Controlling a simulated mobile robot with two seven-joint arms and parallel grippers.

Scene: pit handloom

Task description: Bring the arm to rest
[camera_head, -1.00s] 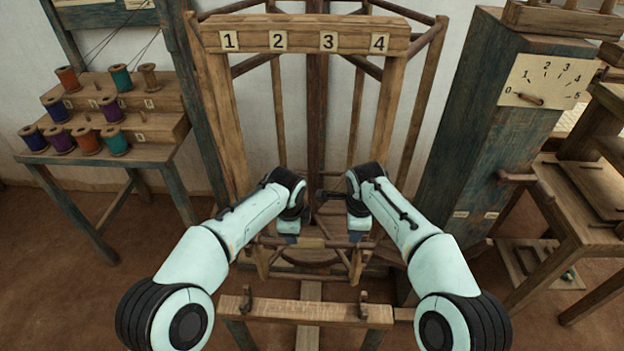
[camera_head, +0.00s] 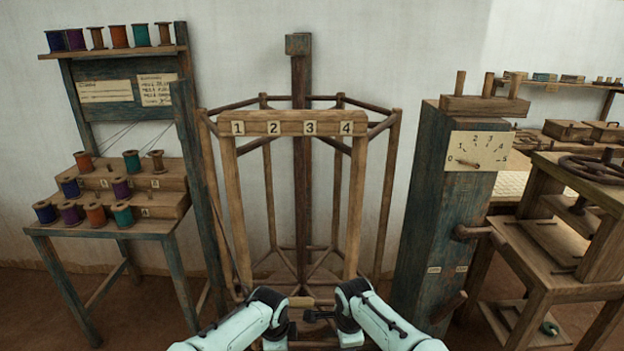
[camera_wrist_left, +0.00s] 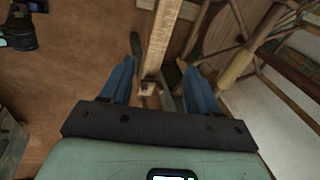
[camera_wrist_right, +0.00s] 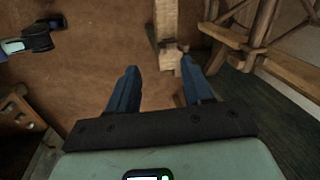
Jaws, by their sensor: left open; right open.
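My two arms reach in from the bottom of the head view, in front of the wooden frame (camera_head: 292,124) numbered 1 to 4. Neither gripper holds anything.
A spool table (camera_head: 95,228) with several coloured spools stands at the left, under a shelf (camera_head: 112,52) of more spools. A dark post with a dial plate (camera_head: 478,150) stands at the right, beside a bench with a wheel (camera_head: 598,168). Bare floor shows between the furniture.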

